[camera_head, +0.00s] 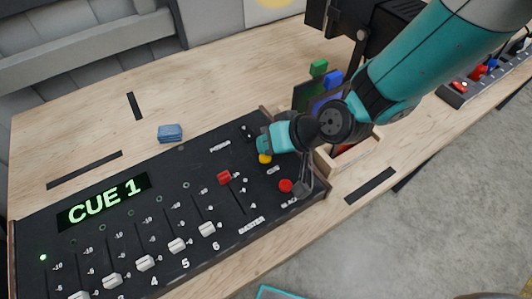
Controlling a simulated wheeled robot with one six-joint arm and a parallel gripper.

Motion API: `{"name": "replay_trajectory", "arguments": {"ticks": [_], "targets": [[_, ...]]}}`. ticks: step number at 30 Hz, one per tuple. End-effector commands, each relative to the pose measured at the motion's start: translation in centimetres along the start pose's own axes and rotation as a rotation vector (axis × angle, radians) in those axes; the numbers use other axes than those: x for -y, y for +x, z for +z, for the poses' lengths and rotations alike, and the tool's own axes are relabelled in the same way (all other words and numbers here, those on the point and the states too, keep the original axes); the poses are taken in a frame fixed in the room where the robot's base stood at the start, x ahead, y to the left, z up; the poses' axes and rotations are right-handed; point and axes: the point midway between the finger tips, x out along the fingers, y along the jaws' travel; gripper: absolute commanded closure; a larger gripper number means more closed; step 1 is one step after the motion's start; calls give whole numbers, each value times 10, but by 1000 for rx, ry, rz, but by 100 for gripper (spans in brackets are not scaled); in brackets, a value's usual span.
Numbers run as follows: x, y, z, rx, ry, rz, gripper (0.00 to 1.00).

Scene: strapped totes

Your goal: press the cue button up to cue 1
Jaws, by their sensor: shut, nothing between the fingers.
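The black control console (150,222) lies on the wooden table, and its display (103,201) reads "CUE 1" in green. A yellow button (265,158) sits near the console's right end, with a small label below it that is hard to read. A red button (285,186) sits lower right of it. My gripper (302,188) appears shut and empty, pointing down at the console's right end, close to the red button. My teal wrist is just above the yellow button and partly covers its surroundings. I cannot tell whether the fingertips touch the panel.
White sliders (145,263) and a red slider (224,177) stand on the console. A blue block (170,133) lies behind it. A wooden tray (366,145) with coloured items stands to the right, beside a black stand. The table's back left is mostly clear.

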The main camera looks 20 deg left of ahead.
Motion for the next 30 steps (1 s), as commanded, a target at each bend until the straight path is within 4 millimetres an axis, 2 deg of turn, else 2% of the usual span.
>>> {"name": "replay_trajectory", "arguments": {"ticks": [10, 24, 30], "targets": [[2, -2, -2, 0, 0, 0, 100], [24, -33, -24, 0, 0, 0, 100], [25, -35, -25, 1, 0, 0, 100]]}}
